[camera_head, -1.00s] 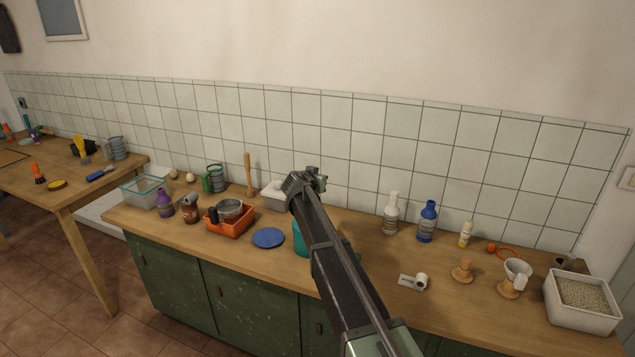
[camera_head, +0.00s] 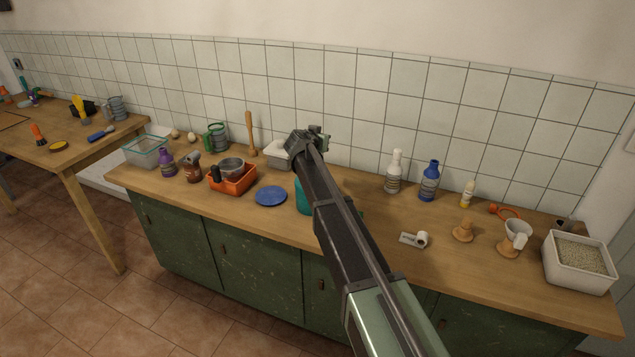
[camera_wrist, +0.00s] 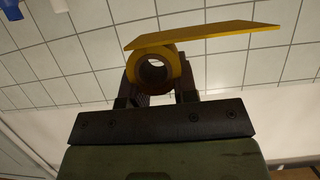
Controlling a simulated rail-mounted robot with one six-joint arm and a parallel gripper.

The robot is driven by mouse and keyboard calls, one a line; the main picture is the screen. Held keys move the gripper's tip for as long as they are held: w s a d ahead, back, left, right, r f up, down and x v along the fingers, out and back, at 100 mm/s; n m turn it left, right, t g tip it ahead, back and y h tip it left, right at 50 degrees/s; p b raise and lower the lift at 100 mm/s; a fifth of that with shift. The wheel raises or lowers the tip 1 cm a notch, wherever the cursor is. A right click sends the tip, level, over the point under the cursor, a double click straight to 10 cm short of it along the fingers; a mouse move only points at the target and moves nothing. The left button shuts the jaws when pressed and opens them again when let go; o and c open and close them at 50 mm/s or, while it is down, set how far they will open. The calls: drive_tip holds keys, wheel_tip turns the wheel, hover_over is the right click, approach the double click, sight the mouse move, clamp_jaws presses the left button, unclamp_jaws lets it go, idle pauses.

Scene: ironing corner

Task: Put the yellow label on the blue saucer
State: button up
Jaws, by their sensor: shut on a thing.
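The blue saucer (camera_head: 271,196) lies flat on the wooden counter, left of my arm, with nothing on it. My gripper (camera_head: 322,133) is raised above the back of the counter, up and to the right of the saucer. In the wrist view my gripper (camera_wrist: 157,90) is shut on the yellow label (camera_wrist: 205,38), a flat yellow plate with a round, ring-like part between the fingers. The label cannot be made out in the head view.
An orange tray (camera_head: 238,188) with a grey pot (camera_head: 231,167) stands just left of the saucer. A teal container (camera_head: 302,197) stands close to its right, partly behind my arm. A white tub (camera_head: 278,154) is behind. Bottles and a gravel-filled bin (camera_head: 578,283) are at right.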

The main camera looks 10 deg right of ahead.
wheel_tip(320, 180, down, 14)
drive_tip(key=b, duration=1)
drive_tip(key=shift+r+b, duration=0.25)
drive_tip(key=shift+b, duration=0.05)
drive_tip(key=shift+r+p, duration=0.3)
drive_tip(key=shift+f, duration=0.2)
drive_tip(key=o, duration=0.9)
